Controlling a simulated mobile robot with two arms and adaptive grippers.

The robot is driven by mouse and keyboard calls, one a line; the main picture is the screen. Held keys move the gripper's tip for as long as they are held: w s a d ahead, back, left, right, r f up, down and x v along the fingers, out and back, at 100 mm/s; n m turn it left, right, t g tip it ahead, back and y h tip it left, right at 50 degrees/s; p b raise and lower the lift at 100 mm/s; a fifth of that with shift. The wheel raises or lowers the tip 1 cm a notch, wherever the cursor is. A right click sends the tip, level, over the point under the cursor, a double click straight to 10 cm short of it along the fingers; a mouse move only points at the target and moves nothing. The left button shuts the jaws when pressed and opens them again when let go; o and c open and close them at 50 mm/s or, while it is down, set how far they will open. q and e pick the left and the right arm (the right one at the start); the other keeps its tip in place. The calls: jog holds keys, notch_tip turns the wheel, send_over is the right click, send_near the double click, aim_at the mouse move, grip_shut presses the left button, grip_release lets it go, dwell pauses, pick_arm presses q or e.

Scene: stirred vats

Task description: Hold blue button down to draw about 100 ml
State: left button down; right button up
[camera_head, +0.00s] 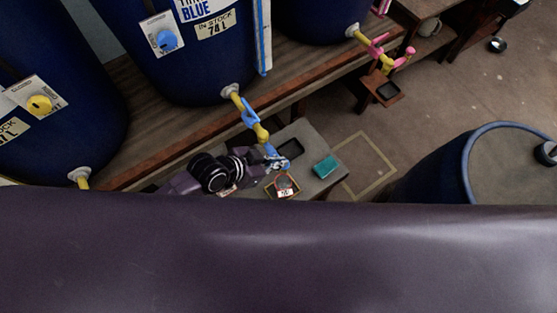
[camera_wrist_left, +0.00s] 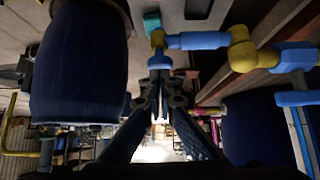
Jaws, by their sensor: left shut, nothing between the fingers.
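The blue vat (camera_head: 180,75) has a plate with a round blue knob (camera_head: 167,41). From its base runs a yellow and blue tap pipe (camera_head: 248,115), which crosses the top of the left wrist view (camera_wrist_left: 200,40). I cannot tell which blue part is the button. My left gripper (camera_head: 279,160) is at the pipe's lower end, over the small grey stand (camera_head: 308,140). In the left wrist view its fingertips (camera_wrist_left: 160,77) are together and empty, just below a blue tap end (camera_wrist_left: 157,40); contact is unclear. My right gripper is not in view.
On the stand are a dark tray (camera_head: 290,149), a teal block (camera_head: 325,166) and a small yellow-edged item with a white label (camera_head: 286,193). A second vat with a yellow knob (camera_head: 40,105) stands left. A blue barrel (camera_head: 440,165) is at right.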

pick_arm(q)
jog(key=shift+f, duration=0.1)
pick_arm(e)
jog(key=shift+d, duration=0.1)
